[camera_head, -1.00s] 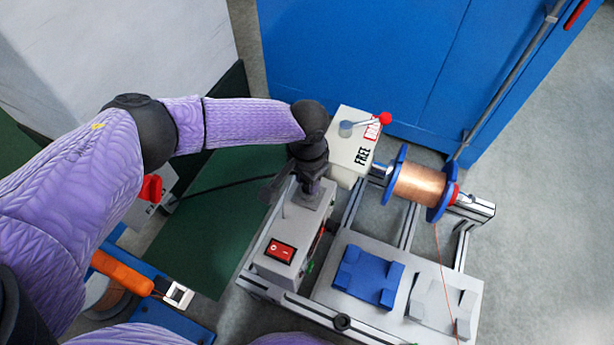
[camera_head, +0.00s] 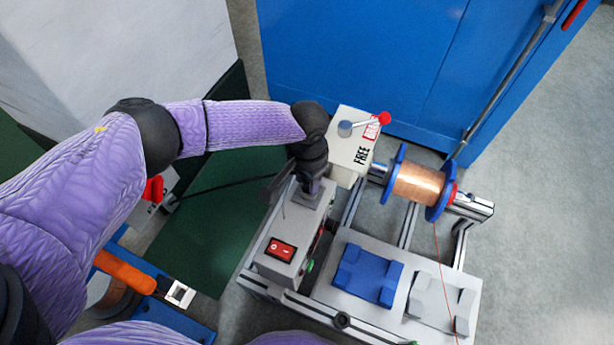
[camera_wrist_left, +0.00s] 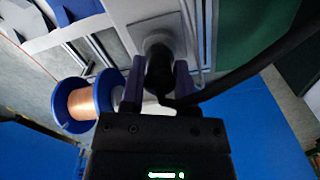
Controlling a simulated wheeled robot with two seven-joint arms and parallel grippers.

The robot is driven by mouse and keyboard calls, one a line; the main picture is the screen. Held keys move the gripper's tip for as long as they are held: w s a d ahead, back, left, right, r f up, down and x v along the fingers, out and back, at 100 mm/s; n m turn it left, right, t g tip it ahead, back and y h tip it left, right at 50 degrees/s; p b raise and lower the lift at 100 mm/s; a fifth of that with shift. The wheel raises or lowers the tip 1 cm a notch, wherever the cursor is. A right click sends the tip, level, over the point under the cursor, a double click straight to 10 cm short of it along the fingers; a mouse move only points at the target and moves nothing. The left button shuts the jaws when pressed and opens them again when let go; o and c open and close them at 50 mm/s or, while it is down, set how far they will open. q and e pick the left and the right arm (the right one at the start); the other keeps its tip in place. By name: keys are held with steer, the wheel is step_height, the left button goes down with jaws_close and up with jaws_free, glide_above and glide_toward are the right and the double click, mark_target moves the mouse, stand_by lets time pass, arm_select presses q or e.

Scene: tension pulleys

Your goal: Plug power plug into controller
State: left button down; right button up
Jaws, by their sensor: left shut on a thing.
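The controller (camera_head: 281,265) is a grey box with a red rocker switch on its sloped face, at the middle of the head view. My left gripper (camera_head: 308,186) is at the far end of the controller, pointing down. In the left wrist view, the left gripper (camera_wrist_left: 159,80) is shut on the black power plug (camera_wrist_left: 159,72), with a purple finger on each side. The plug's front end is against or very close to a pale round socket area (camera_wrist_left: 158,42); its prongs are hidden, so I cannot tell how deep it sits. My right gripper is not in view.
A black cable (camera_wrist_left: 250,68) runs from the plug to the side. Behind the gripper stands a white box marked FREE (camera_head: 347,155) with a red-knobbed lever. A copper wire spool (camera_head: 418,186) and a blue block (camera_head: 366,276) are to the right. A blue cabinet (camera_head: 360,60) closes the back.

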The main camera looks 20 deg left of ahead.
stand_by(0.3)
arm_select(q)
steer(key=shift+f, duration=0.6)
stand_by(0.4)
steer(key=shift+c, duration=1.4)
jaws_free()
